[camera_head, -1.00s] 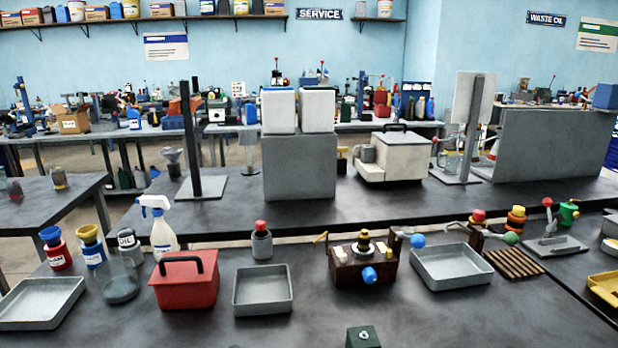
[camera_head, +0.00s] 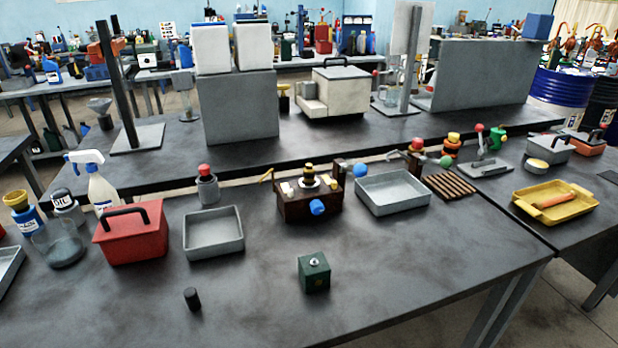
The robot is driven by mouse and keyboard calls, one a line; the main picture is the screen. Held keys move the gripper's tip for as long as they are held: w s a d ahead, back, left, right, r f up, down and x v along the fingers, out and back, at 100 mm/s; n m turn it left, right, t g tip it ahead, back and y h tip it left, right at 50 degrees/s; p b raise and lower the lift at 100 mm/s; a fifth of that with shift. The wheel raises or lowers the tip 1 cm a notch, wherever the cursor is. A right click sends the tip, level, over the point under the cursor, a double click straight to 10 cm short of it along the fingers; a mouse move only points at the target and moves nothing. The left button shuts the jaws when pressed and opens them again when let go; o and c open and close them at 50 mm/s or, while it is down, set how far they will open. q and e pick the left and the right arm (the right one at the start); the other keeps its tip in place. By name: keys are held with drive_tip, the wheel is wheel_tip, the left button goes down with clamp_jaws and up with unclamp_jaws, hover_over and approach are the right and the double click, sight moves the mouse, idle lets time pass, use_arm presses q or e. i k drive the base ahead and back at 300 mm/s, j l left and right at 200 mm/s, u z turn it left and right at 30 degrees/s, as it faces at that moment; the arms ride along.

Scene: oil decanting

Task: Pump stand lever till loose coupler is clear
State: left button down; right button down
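A dark brown stand (camera_head: 312,200) stands mid-table, with a blue knob on its front and a stacked, ringed fitting (camera_head: 309,180) on top. An arm with a blue ball (camera_head: 360,170) is at its right. A grey plate (camera_head: 486,169) further right carries an upright red-knobbed lever (camera_head: 479,129) and a green part (camera_head: 497,136). I cannot tell for sure which lever is the stand lever or which piece is the loose coupler. Neither of my grippers is in view.
Grey trays (camera_head: 214,244) (camera_head: 392,205) flank the brown stand. A red toolbox (camera_head: 131,245), green block (camera_head: 314,278) and small black cylinder (camera_head: 192,299) stand nearer. A slatted wooden rack (camera_head: 450,187) and yellow tray (camera_head: 520,206) lie right. The front middle of the table is mostly clear.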

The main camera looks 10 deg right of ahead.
sight(360, 169)
drive_tip(key=l+u, duration=0.35)
drive_tip(key=l, duration=0.65)
drive_tip(key=k+l+u, duration=0.1)
drive_tip(key=l+u, duration=0.3)
drive_tip(key=l, duration=0.55)
